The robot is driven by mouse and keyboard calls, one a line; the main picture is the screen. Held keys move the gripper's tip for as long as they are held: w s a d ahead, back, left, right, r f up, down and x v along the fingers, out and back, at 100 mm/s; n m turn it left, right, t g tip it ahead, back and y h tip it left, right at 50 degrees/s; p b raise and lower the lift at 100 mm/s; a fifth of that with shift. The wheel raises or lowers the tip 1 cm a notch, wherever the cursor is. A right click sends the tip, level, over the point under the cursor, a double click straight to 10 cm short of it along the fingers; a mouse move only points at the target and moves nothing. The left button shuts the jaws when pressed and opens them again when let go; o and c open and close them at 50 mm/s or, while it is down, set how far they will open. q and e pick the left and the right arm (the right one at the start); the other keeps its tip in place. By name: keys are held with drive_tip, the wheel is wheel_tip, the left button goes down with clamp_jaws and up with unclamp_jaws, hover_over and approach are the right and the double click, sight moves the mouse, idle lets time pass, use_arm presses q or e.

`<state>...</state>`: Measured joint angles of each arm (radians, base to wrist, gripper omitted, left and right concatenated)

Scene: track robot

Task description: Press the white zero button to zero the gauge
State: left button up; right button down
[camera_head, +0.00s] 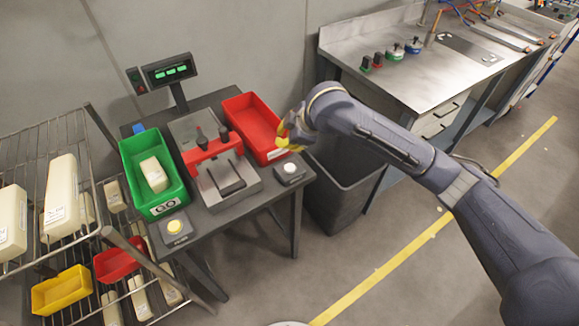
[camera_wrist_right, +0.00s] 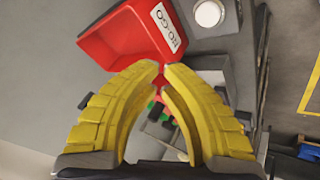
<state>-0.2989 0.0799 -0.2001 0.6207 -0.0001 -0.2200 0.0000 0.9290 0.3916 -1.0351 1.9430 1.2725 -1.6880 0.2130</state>
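The white button (camera_head: 289,168) sits on a small dark box at the table's right front corner. It also shows at the top of the right wrist view (camera_wrist_right: 208,13). The gauge (camera_head: 225,176), a grey fixture with a red bracket, stands mid-table, and its display (camera_head: 170,71) with green digits rises on a post behind. My right gripper (camera_head: 284,136) has yellow fingers and is over the red bin's right front edge, behind the white button and apart from it. In the wrist view its fingertips (camera_wrist_right: 161,69) nearly meet, with nothing seen between them. My left gripper is out of view.
A red bin (camera_head: 236,106) labelled NO-GO is at the table's back right. A green bin (camera_head: 128,152) holding a pale part is at the left. A yellow button (camera_head: 174,226) is at the front left. A wire rack (camera_head: 65,135) and grey waste bin (camera_head: 335,205) flank the table.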

sight(286, 166)
drive_tip(key=shift+f, duration=3.8)
drive_tip(key=shift+f, duration=0.9)
drive_tip(key=shift+r, duration=0.85)
drive_tip(key=shift+r, duration=2.5)
